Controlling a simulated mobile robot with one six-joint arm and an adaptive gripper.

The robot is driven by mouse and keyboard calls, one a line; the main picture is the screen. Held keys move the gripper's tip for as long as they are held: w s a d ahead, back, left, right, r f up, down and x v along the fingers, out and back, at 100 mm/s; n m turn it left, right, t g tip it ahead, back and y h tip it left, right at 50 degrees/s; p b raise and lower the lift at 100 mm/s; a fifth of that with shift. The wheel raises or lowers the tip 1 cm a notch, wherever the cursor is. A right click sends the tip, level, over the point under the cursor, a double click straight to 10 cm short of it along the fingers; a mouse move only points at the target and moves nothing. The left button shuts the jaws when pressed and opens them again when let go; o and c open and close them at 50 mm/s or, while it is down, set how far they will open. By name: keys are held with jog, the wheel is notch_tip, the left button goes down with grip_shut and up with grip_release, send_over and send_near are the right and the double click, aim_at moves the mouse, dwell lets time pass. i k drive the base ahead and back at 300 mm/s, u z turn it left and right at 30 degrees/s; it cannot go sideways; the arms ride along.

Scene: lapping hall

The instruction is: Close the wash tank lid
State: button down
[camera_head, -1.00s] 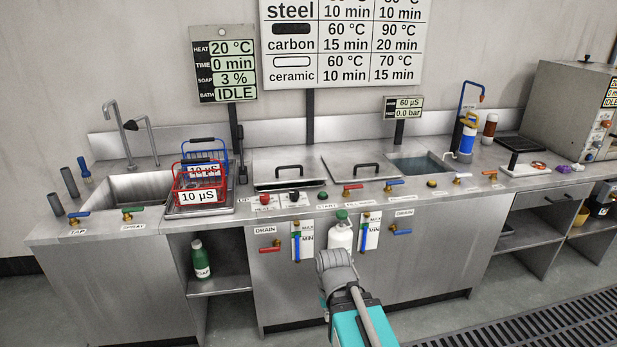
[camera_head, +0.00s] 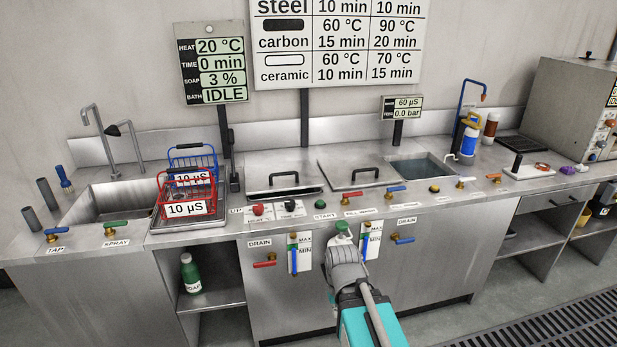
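Two flat steel lids with black bar handles lie side by side on the counter. The left lid (camera_head: 263,183) has a dark gap along its front edge. The right lid (camera_head: 338,182) lies left of an open tank (camera_head: 425,164) with water in it. Neither lid carries a readable tank name. My arm comes up from the bottom, its grey wrist in front of the cabinet and below the lids. My gripper's fingers are hidden beyond the wrist. A white bottle with a green cap (camera_head: 342,227) shows just past the wrist; I cannot tell whether it is held.
Red and blue knobs, labels and valves line the counter front. A green soap bottle (camera_head: 190,274) sits on the shelf.

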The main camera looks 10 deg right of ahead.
aim_at(281, 170)
jog(key=z, duration=0.15)
jog(key=i, duration=0.9)
jog(key=u, duration=0.25)
